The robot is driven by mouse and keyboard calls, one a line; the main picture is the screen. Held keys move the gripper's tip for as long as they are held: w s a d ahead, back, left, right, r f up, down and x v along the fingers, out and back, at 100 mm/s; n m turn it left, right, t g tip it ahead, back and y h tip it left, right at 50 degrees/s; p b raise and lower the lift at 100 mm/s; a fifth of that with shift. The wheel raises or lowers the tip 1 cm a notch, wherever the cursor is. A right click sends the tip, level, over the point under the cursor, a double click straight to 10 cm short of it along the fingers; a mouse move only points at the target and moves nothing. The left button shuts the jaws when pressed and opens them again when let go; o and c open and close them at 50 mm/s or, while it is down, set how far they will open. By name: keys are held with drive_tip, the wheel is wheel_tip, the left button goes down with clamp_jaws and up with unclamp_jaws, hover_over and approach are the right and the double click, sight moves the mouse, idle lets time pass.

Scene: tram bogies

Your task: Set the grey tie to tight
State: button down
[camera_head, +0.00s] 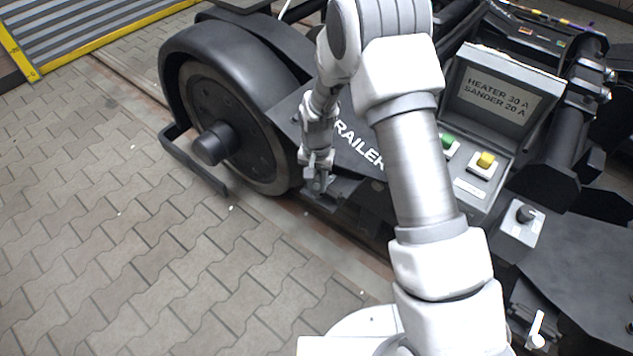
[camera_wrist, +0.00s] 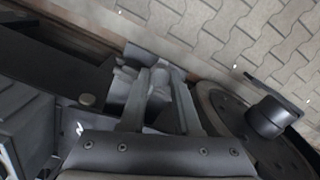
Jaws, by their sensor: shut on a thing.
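My gripper (camera_head: 317,186) is low beside the dark bogie frame, just right of the big wheel. In the wrist view its two fingers (camera_wrist: 160,98) are closed around a small grey piece (camera_wrist: 158,82), which appears to be the grey tie. The piece sits against the bogie's side, and the fingers hide most of it. In the head view it is too small and covered to make out. I cannot tell its setting.
The black wheel (camera_head: 232,125) with its hub and step bar is close left of my gripper. An open fuse box (camera_head: 505,95) with green (camera_head: 448,142) and yellow (camera_head: 485,162) buttons and a knob box (camera_head: 517,226) stand right. The paving (camera_head: 130,230) in front is clear.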

idle(0.7)
drive_tip(key=shift+s+a+p, duration=0.3)
drive_tip(key=shift+s+a, duration=0.65)
drive_tip(key=shift+s, duration=0.25)
drive_tip(key=c, duration=0.6)
unclamp_jaws()
wheel_tip(320, 180, up, 17)
drive_tip(key=p, duration=0.5)
drive_tip(key=shift+r, duration=0.2)
